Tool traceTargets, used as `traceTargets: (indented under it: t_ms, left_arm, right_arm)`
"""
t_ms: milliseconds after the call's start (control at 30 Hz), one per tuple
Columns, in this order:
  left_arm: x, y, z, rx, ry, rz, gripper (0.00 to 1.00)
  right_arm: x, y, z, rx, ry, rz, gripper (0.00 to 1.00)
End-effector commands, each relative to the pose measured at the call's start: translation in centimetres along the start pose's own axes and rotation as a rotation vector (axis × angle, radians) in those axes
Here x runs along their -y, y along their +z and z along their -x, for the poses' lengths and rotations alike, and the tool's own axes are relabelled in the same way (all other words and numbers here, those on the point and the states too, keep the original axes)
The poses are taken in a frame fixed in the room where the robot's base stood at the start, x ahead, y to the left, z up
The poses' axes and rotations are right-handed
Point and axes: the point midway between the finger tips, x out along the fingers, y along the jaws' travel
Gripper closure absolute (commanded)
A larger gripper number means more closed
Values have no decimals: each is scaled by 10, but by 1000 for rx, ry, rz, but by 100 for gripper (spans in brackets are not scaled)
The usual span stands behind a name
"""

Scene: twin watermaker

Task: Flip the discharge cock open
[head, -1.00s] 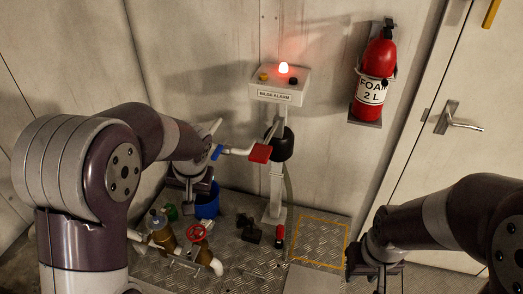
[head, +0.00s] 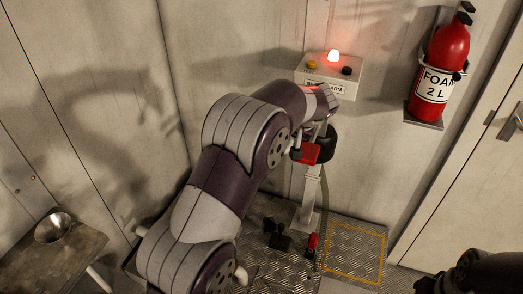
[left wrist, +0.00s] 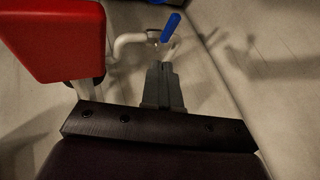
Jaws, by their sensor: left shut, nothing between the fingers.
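The discharge cock shows in the left wrist view as a blue lever (left wrist: 170,27) on a bent white pipe (left wrist: 130,42). The lever is tilted, its upper end to the right. My left gripper (left wrist: 162,68) is shut and empty, its tips just below the lever in that picture; a small gap seems to lie between them, though depth is hard to tell. In the head view my left arm hides the lever and most of the gripper. My right gripper is out of view; only part of my right arm shows at the lower right.
A red block (left wrist: 58,38) is close to the left of my left gripper; it also shows in the head view (head: 311,153). The bilge alarm box (head: 330,75) with a lit red lamp (head: 333,55) stands above. A fire extinguisher (head: 440,75) hangs at the right. A side table (head: 55,265) holds a funnel (head: 52,228).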

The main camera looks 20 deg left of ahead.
Motion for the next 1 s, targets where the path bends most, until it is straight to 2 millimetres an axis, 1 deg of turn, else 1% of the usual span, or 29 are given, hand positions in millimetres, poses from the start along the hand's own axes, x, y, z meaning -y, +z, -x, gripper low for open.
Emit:
traceTargets:
  t_ms: [600, 700, 833, 1000]
  left_arm:
    - [1, 1, -133, 4, 0, 1, 100]
    - [0, 1, -152, 3, 1, 1, 100]
    - [1, 0, -172, 1, 1, 1, 100]
    - [0, 0, -185, 0, 1, 0, 100]
  right_arm:
    - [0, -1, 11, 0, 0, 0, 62]
    - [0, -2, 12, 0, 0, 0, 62]
    - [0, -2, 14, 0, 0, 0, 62]
    - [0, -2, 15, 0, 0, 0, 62]
